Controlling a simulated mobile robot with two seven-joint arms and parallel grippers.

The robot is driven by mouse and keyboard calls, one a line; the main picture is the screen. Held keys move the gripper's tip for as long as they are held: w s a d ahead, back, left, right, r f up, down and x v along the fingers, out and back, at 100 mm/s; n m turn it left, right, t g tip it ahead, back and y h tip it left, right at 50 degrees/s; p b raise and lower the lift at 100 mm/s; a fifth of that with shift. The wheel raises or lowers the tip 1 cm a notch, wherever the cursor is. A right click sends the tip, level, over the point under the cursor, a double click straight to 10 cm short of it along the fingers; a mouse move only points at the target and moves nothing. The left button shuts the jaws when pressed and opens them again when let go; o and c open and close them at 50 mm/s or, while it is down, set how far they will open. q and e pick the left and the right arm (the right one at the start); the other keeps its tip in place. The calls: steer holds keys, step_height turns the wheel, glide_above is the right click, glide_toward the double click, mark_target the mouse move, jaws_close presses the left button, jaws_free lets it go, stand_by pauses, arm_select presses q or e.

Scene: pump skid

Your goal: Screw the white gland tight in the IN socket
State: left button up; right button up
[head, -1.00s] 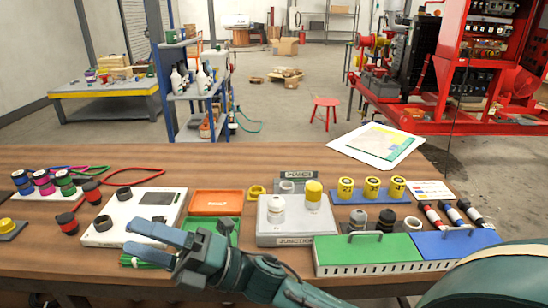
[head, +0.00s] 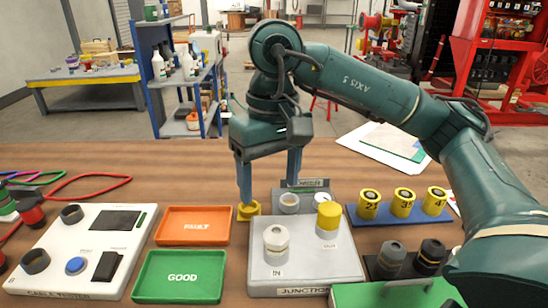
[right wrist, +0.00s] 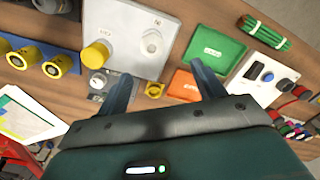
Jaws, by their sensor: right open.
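The white gland (head: 276,243) stands upright at the IN label of the grey junction box (head: 258,283); how deep it sits cannot be told. It also shows in the right wrist view (right wrist: 152,42). A yellow gland (head: 328,218) stands on the same box, to the right and further back. My right gripper (head: 270,192) is open and empty, fingers pointing down, behind the white gland and apart from it. Its left finger overlaps a yellow ring-like part (head: 248,212) in the head view; contact cannot be told. My left gripper is out of view.
An orange FAULT tray (head: 163,238) and a green GOOD tray (head: 143,290) lie left of the box, beside a white tester (head: 55,270). A grey part (head: 289,201) stands behind the box. Yellow numbered cylinders (head: 403,202) stand to the right.

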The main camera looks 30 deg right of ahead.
mark_target(275, 229)
steer(key=shift+h, duration=0.3)
steer(key=f, duration=0.8)
steer(key=d+f, duration=0.1)
steer(key=f, duration=0.3)
steer(key=shift+w+f, duration=0.15)
steer(key=shift+f, duration=0.25)
steer(key=shift+c, duration=0.6)
